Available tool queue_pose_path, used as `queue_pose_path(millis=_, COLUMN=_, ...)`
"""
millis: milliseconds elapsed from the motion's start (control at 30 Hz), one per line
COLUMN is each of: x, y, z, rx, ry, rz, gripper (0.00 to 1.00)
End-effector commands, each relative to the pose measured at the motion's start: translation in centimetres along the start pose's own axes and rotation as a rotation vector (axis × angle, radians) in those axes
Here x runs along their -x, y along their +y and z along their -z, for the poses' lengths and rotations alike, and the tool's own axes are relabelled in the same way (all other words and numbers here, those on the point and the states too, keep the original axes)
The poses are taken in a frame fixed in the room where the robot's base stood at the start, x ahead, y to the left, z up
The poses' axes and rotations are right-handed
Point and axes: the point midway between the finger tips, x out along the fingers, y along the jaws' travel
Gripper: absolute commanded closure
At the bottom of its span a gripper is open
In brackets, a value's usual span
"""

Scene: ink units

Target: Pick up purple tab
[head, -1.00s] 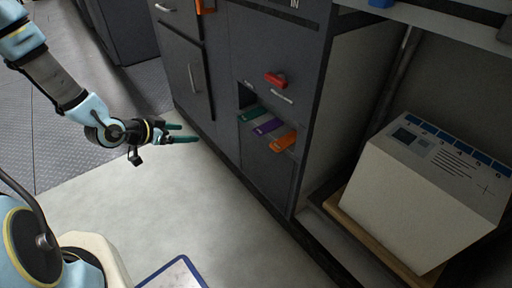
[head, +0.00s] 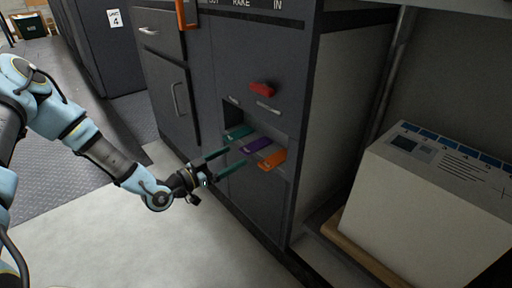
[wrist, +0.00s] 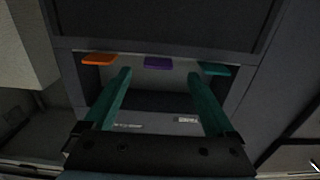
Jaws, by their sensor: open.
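The purple tab (head: 257,145) sticks out of a recess in the dark cabinet front, between a teal tab (head: 238,133) on its left and an orange tab (head: 272,159) on its right. In the wrist view the purple tab (wrist: 158,63) shows at top centre, with the orange tab (wrist: 99,59) to its left and the teal tab (wrist: 214,69) to its right. My gripper (head: 234,160) is open, with its two teal fingers pointing at the cabinet below the tabs. In the wrist view my gripper (wrist: 158,78) has nothing between its fingers, and the purple tab lies just beyond the tips.
A red handle (head: 262,89) sits above the recess. A cabinet door with a vertical handle (head: 176,101) is to the left. A large white box (head: 420,205) stands on a wooden board in the open bay at right. The pale floor in front is clear.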

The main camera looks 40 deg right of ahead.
Motion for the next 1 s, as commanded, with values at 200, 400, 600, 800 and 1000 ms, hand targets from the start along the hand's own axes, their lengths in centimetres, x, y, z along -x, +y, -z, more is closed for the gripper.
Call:
queue_pose_path(millis=200, x=-2.7, y=0.3, z=-0.1, rx=-0.001, ry=0.001, rz=-0.002, gripper=0.1)
queue_pose_path(millis=400, x=-4.9, y=0.3, z=0.0, rx=0.0, ry=0.0, rz=0.0, gripper=0.1)
queue_pose_path(millis=600, x=-4.9, y=0.3, z=0.1, rx=0.0, ry=-0.001, rz=0.0, gripper=0.11)
queue_pose_path(millis=800, x=-4.9, y=0.3, z=0.1, rx=0.0, ry=-0.001, rz=0.0, gripper=0.34)
queue_pose_path(millis=1000, x=-4.9, y=0.3, z=0.1, rx=0.0, ry=-0.001, rz=0.0, gripper=0.56)
